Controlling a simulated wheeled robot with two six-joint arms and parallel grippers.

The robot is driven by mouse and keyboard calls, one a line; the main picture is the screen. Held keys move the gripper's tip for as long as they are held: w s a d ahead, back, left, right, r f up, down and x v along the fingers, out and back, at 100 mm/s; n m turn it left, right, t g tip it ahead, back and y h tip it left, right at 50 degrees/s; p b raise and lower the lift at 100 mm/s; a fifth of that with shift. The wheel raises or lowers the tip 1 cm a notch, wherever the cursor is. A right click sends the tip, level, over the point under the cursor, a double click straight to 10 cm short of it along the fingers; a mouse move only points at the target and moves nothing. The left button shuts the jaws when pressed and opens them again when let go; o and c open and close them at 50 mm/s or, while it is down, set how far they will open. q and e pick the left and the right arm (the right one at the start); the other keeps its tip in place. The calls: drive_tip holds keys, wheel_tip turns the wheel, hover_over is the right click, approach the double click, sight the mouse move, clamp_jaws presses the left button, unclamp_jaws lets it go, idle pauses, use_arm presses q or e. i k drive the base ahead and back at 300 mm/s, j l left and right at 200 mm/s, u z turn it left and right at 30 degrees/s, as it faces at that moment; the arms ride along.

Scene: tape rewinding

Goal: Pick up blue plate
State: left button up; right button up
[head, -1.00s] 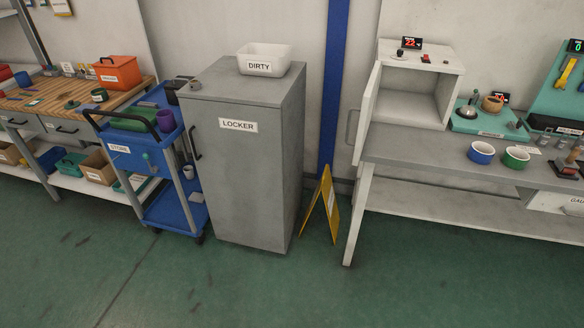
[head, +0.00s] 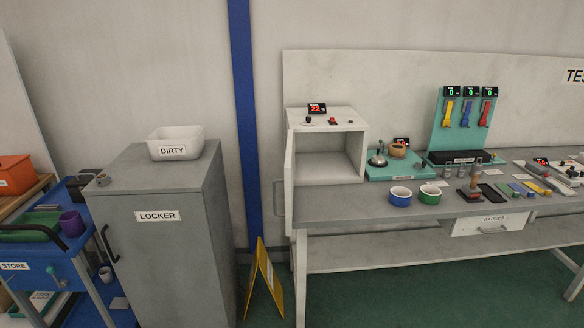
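No blue dinner-type plate can be made out. In the head view a small flat blue piece (head: 519,188) lies on the grey bench (head: 350,203) at the right, beside a green piece (head: 505,191) and a yellow piece (head: 536,186); it is too small to tell whether it is a plate. A bowl-like blue container (head: 400,197) stands on the bench next to a green one (head: 430,195). Neither of my grippers is in view.
A grey locker (head: 165,240) with a white DIRTY bin (head: 175,143) stands left of the bench. A blue cart (head: 90,290) is at far left. A yellow floor sign (head: 265,282) stands between locker and bench. An open white cabinet (head: 328,150) sits on the bench.

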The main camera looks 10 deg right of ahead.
sight(522, 189)
drive_tip(key=i+j+z, duration=0.25)
drive_tip(key=j+z, duration=0.25)
drive_tip(key=j, duration=0.15)
drive_tip(key=i+j+z, duration=0.1)
drive_tip(key=j+z, duration=0.15)
drive_tip(key=j, duration=0.15)
drive_tip(key=z, duration=1.3)
